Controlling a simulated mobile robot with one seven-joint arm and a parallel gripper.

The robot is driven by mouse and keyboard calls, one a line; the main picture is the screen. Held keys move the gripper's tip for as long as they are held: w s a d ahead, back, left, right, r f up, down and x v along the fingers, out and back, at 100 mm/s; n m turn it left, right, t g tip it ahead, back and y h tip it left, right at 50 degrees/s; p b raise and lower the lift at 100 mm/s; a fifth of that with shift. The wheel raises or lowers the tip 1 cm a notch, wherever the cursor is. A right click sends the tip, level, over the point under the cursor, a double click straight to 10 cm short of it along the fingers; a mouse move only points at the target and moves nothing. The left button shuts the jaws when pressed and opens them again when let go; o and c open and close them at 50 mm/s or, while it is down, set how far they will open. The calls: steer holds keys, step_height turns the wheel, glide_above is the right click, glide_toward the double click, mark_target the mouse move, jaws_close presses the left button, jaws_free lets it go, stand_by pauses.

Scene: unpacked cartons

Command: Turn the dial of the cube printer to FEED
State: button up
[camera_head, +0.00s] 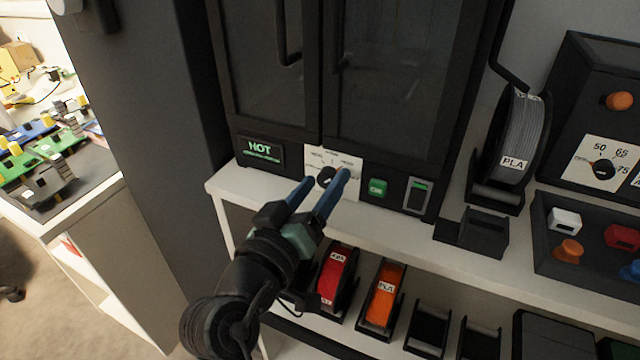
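The cube printer (228,120) is a black cabinet with dark glass doors on a white shelf. Its dial (326,176) is a small black knob on a white label plate (348,162) low on the front. The words around the dial are too small to read surely, and part of the plate is hidden by my gripper. My gripper (324,184) has two blue fingers, spread apart, with the dial showing between their tips. I cannot tell whether the fingers touch the dial.
A HOT display (261,151) is left of the dial; a green button (378,187) and a switch (416,195) are right. A grey PLA spool (520,135) stands right of the printer. Red (335,275) and orange (384,296) spools sit on the lower shelf.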

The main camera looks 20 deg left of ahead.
steer(key=s, duration=1.3)
steer(key=shift+a, duration=0.2)
